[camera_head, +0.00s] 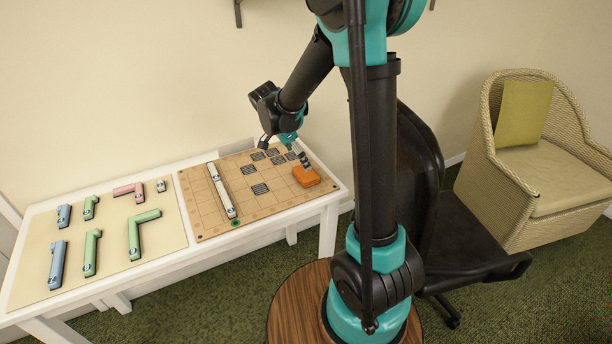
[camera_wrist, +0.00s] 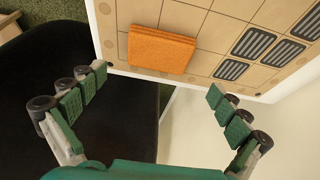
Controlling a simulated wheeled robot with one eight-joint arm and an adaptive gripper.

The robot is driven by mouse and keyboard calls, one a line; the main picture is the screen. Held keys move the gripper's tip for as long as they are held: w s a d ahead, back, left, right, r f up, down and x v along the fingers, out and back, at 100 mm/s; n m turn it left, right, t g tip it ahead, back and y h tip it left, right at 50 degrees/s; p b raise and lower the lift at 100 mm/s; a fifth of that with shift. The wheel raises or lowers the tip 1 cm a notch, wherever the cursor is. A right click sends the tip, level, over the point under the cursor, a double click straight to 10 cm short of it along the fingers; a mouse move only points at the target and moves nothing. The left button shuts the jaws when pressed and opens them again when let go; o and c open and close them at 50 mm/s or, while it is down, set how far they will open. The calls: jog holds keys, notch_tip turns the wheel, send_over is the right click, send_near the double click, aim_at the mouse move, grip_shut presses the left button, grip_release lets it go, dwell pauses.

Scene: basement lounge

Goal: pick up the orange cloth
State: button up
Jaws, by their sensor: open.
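The orange cloth (camera_head: 306,176) is a small folded square lying on the right part of the wooden grid board (camera_head: 206,222). It also shows in the wrist view (camera_wrist: 161,50), at the top centre, flat near the board's edge. My gripper (camera_head: 284,145) is above the board's far edge, up and left of the cloth in the head view. In the wrist view my gripper (camera_wrist: 158,90) is open and empty, its green-padded fingers spread wide. The cloth lies beyond the fingertips, between their lines, and nothing touches it.
A white bar (camera_head: 221,190) and dark striped squares (camera_head: 260,189) lie on the board. Left of it, a mat (camera_head: 35,228) holds several blue, green and pink pieces. Both rest on a white table (camera_head: 328,192). A black office chair (camera_head: 465,240) and a wicker armchair (camera_head: 545,165) stand to the right.

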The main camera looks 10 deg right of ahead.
aim_at(305, 172)
jog(key=shift+a+x, duration=0.2)
jog(key=shift+x, duration=3.15)
jog(key=shift+s+f, duration=0.1)
jog(key=shift+s, duration=0.1)
jog(key=c, duration=1)
